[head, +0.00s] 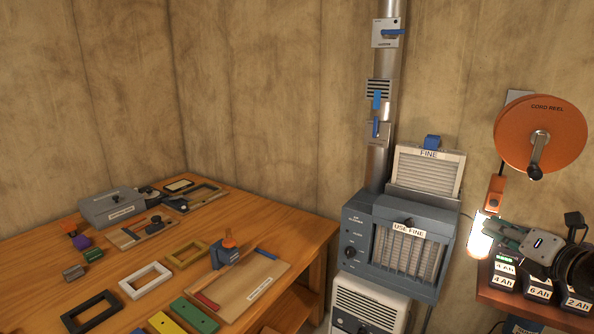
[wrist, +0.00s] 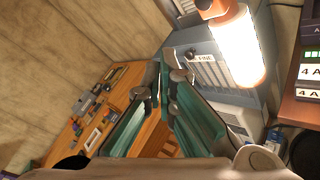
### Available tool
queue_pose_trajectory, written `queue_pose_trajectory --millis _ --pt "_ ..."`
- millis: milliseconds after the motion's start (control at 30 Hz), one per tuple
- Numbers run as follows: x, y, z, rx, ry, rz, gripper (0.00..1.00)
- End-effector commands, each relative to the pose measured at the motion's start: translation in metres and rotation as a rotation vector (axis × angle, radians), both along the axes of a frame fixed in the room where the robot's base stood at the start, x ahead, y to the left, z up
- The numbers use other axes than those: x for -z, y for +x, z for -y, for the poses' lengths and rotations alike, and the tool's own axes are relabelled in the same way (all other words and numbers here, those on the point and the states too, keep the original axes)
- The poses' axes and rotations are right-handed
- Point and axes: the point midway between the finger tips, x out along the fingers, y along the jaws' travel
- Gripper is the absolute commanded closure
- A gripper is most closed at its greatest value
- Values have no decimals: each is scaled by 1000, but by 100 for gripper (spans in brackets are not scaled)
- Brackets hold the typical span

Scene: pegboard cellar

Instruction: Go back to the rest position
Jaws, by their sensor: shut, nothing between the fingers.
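My gripper (head: 488,228) is at the right of the head view, beside the glowing lamp and in front of the battery shelf. It is shut and empty. In the wrist view its two teal-padded fingers (wrist: 166,80) come together at the tips, with nothing between them. No other object belongs to the task.
A lit lamp (wrist: 238,45) hangs close to my gripper, below the orange cord reel (head: 541,134). A shelf with batteries (head: 503,280) is at the right. The grey air cleaner (head: 360,240) stands mid-view. The wooden bench (head: 60,262) at left holds several frames and blocks.

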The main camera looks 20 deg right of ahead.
Motion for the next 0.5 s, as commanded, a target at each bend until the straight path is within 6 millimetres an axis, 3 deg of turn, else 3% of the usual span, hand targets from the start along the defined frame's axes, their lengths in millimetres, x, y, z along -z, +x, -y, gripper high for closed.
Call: queue_pose_trajectory --millis 133,233,367,500 --pt "-6 10 -20 -67 -46 -14 100" --pt "-15 24 -63 -208 -150 -43 100" --pt "-27 37 -148 -496 -382 -88 100" --pt "-33 25 -245 -860 -721 -105 100"
